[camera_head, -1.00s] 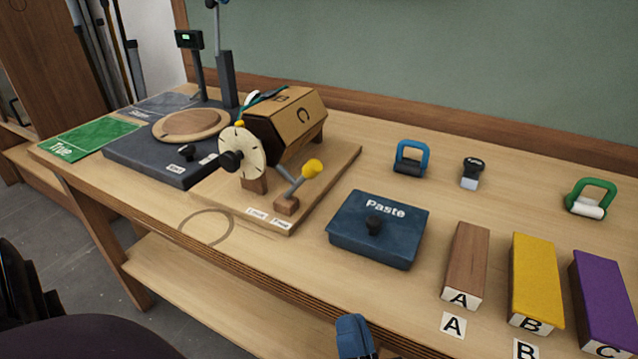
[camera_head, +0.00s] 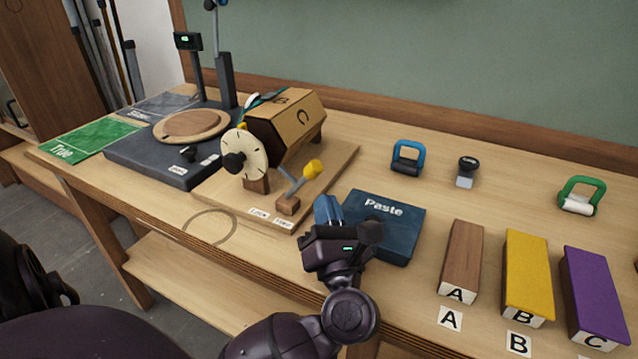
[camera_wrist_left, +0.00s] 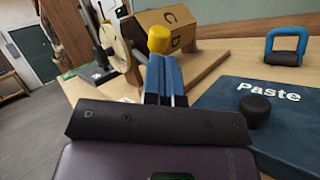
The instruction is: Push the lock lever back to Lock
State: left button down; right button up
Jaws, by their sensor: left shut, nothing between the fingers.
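The lock lever is a grey rod with a yellow knob (camera_head: 314,168) on a small wooden block (camera_head: 288,204). It tilts up to the right in the head view, beside the wooden drum (camera_head: 285,125) with its pale dial. Two white labels (camera_head: 270,217) lie in front of the block; their text is too small to read surely. My left gripper (camera_head: 327,208) is shut and empty, just in front of and to the right of the lever, apart from it in the head view. In the left wrist view the yellow knob (camera_wrist_left: 160,40) shows just beyond the blue fingertips (camera_wrist_left: 164,62). My right gripper is not in view.
A blue Paste box (camera_head: 398,226) with a dark knob stands right beside my left gripper. Blocks A (camera_head: 463,255), B (camera_head: 528,270) and C (camera_head: 590,285) stand farther right. A dark turntable base (camera_head: 130,160) is left of the drum. The front edge of the table is close.

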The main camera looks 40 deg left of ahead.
aim_at(317, 173)
pick_arm(q)
jog(key=shift+x, duration=2.15)
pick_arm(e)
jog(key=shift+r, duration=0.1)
pick_arm(q)
jog(key=shift+r, duration=0.1)
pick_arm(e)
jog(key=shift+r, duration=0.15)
